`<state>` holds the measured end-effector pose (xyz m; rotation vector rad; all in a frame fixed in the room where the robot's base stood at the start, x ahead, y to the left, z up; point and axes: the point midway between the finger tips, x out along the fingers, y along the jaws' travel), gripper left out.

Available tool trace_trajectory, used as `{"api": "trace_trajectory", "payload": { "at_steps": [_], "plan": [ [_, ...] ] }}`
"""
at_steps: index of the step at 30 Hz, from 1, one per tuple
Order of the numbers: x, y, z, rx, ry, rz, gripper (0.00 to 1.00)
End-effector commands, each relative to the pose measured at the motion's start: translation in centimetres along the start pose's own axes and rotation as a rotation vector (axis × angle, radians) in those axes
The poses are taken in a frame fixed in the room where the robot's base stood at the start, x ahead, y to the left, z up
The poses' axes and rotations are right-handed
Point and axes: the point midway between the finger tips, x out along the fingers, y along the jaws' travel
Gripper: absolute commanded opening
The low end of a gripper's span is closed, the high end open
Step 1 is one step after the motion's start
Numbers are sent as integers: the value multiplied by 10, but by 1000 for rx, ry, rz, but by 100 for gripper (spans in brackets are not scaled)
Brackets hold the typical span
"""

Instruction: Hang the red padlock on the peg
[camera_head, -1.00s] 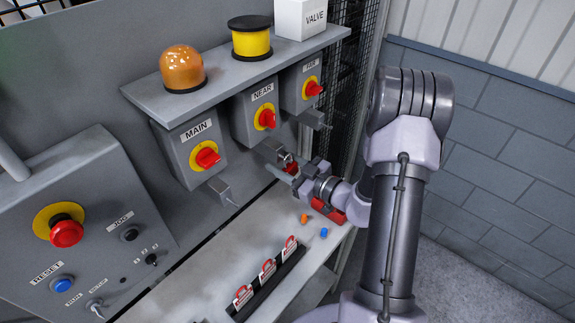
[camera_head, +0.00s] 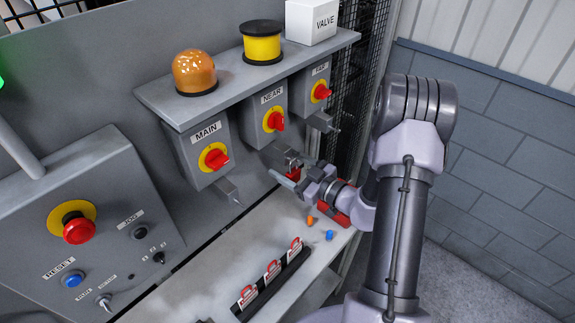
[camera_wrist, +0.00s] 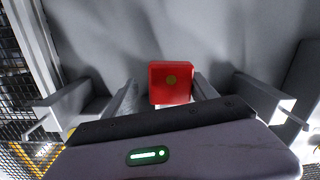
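The red padlock (camera_head: 293,174) is at the bracket with a peg (camera_head: 280,156) under the NEAR switch box. It is mostly hidden by my gripper (camera_head: 298,172). In the wrist view the padlock's red body (camera_wrist: 171,82) with a round brass-coloured spot stands between my two fingers. A gap shows on its left side, and the right finger is very close to it, so my gripper looks open around it. The shackle is hidden, so I cannot tell whether it is over the peg. Similar brackets stand under the MAIN box (camera_head: 229,191) and the FAR box (camera_head: 320,121).
A black rack (camera_head: 264,289) with red-and-white tags stands on the shelf (camera_head: 215,262). Small orange (camera_head: 311,220) and blue (camera_head: 329,235) pieces lie near my gripper. A control panel (camera_head: 105,215) is at the left. A mesh fence (camera_head: 358,100) is behind my arm.

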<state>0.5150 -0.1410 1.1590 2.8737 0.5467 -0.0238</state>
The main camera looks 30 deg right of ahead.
Motion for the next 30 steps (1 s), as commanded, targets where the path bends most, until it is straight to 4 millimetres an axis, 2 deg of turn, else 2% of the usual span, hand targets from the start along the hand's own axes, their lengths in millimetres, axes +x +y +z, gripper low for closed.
{"api": "trace_trajectory", "payload": {
  "at_steps": [7, 11, 17, 27, 30],
  "plan": [
    [0, 0, 0, 0, 0, 0, 65],
    [-11, 1, 0, 1, -2, 2, 65],
    [-54, 2, 0, 2, -2, 6, 65],
    [-147, 2, -1, 0, -1, 6, 65],
    [-164, 1, -1, 0, -1, 4, 65]
  ]
}}
